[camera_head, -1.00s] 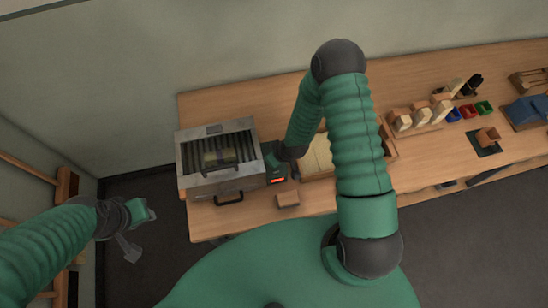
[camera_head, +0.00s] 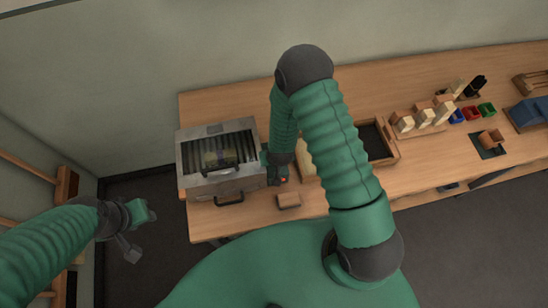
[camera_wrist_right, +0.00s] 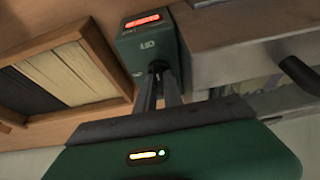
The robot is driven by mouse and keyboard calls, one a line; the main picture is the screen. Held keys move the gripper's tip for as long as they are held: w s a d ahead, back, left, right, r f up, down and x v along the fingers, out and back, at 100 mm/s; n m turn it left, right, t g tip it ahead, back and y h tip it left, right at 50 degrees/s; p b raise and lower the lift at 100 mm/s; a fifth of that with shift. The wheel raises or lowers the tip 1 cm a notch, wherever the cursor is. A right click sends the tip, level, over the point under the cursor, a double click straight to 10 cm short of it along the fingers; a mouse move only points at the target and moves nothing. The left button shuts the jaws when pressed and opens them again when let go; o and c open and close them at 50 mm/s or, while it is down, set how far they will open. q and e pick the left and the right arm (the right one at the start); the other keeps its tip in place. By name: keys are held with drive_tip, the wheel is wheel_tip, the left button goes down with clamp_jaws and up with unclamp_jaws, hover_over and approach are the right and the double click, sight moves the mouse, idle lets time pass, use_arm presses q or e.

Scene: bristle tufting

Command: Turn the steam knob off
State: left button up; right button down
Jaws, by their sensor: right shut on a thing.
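The metal steam box (camera_head: 248,130) stands at the left end of the bench, with a green control box (camera_wrist_right: 142,42) with a red lit display on its side in the right wrist view. The steam knob (camera_wrist_right: 157,67) looks like a small dark piece below the display, mostly hidden by the fingers. My right gripper (camera_wrist_right: 160,82) is shut on it; in the head view this gripper (camera_head: 277,176) is beside the box's right side, partly hidden by my own arm. My left gripper (camera_head: 141,228) hangs over the floor left of the bench, away from the box; its jaw opening is unclear.
A small brown block (camera_head: 289,200) lies near the bench's front edge. A wooden tray (camera_head: 390,150) stands right of the steam box, partly behind my right arm. Wooden blocks (camera_head: 423,116) and small coloured bins (camera_head: 471,113) stand farther right. Bare bench lies behind the box.

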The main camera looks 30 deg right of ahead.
drive_tip(key=shift+w+r, duration=0.15)
drive_tip(key=shift+w, duration=0.1)
drive_tip(key=c, duration=1.7)
unclamp_jaws()
drive_tip(key=shift+c, duration=0.2)
drive_tip(key=shift+o, duration=1.4)
drive_tip(key=shift+s, duration=0.15)
drive_tip(key=v, duration=1.6)
drive_tip(key=shift+r, duration=0.15)
drive_tip(key=shift+s, duration=0.1)
